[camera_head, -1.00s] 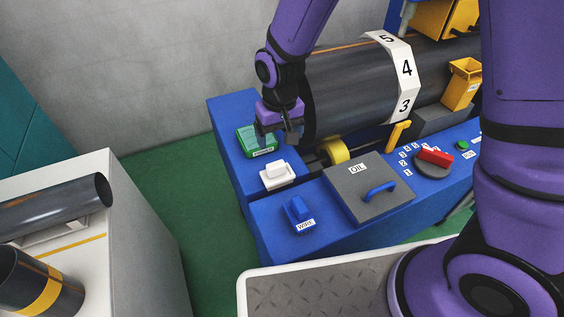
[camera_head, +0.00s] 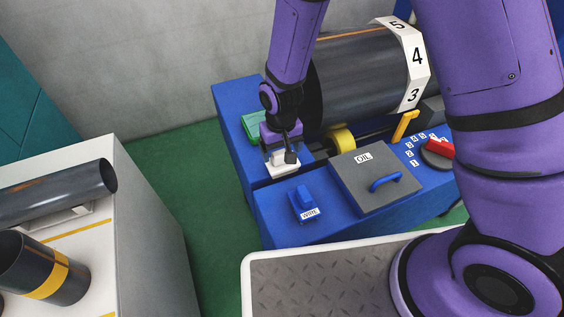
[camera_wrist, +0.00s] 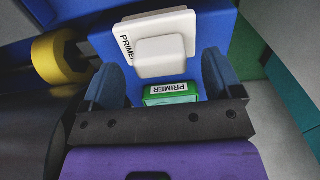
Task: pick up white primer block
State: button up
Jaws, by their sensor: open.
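The white primer block (camera_head: 283,165) sits on the blue bench (camera_head: 232,97), partly hidden behind my gripper in the head view. In the wrist view the white block (camera_wrist: 160,57) shows a square base marked PRIMER and a raised knob. My gripper (camera_head: 281,157) is above the white block, fingers pointing down. In the wrist view my open gripper (camera_wrist: 160,80) has one finger on each side of the knob's near end, with nothing held. Whether the fingers touch the knob cannot be told.
A green block marked PRIMER (camera_wrist: 171,94) lies close by. A blue block labelled WIRE (camera_head: 305,203) and a grey OIL lid with a blue handle (camera_head: 350,185) are nearer. A large dark cylinder (camera_head: 360,80) and a yellow roller (camera_head: 341,140) stand to the right of my gripper.

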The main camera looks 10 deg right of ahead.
aim_at(281, 152)
jog(key=shift+f, duration=1.15)
jog(key=shift+c, duration=0.4)
jog(key=c, duration=1)
jog(key=shift+r, duration=0.15)
notch_tip(281, 152, up, 10)
jog(key=shift+f, duration=0.1)
jog(key=shift+o, duration=0.8)
